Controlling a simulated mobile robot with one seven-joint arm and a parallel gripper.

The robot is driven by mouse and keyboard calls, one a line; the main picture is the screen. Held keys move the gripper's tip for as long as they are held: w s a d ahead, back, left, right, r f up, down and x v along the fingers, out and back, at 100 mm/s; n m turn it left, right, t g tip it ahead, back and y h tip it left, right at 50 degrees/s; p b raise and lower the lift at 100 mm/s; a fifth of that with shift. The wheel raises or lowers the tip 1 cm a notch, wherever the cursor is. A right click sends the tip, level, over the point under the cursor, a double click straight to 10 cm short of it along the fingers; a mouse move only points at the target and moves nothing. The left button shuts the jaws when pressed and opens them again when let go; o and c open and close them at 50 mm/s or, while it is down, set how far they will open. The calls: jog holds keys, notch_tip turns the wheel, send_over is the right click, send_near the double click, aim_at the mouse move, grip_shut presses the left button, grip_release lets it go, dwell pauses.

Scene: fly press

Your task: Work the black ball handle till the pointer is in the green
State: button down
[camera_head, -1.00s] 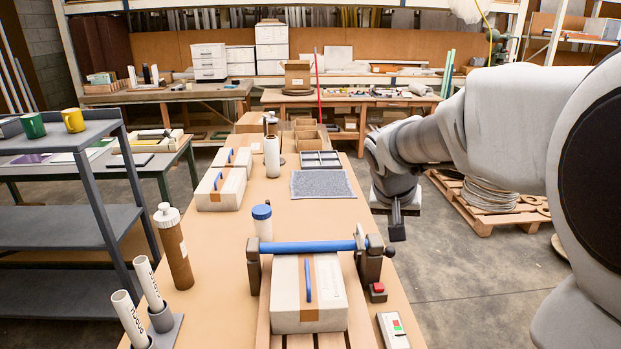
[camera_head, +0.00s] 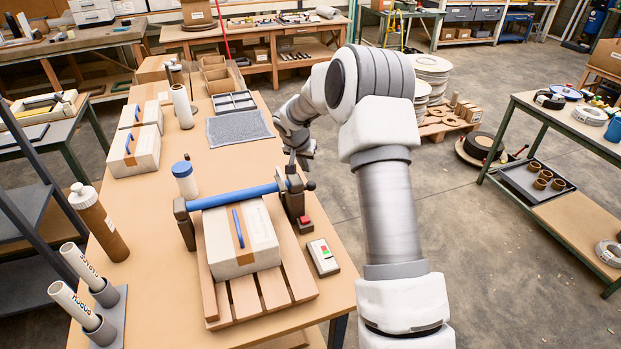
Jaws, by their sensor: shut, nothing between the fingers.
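The press has a blue bar (camera_head: 232,198) held between dark brackets, with a white carton (camera_head: 260,238) under it on a wooden slatted base. The black ball handle (camera_head: 311,186) is at the right end of the bar, on a short lever. My gripper (camera_head: 292,167) is shut and empty, just behind and above that right end, close to the ball. I cannot tell whether it touches the lever. A small light box (camera_head: 323,257) with green and red marks lies to the right of the press. I cannot make out a pointer.
A red button (camera_head: 304,219) sits by the right bracket. A blue-capped white bottle (camera_head: 185,180) stands behind the press. A grey mat (camera_head: 238,127) and more cartons (camera_head: 136,151) lie farther back. A brown bottle (camera_head: 92,210) and white tubes (camera_head: 77,305) stand on the left.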

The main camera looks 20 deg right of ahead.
aim_at(311, 182)
jog(key=shift+w+d+f, duration=0.15)
jog(key=shift+w+f, duration=0.1)
jog(key=shift+f, duration=0.25)
jog(key=shift+f, duration=0.1)
jog(key=shift+x, duration=3.4)
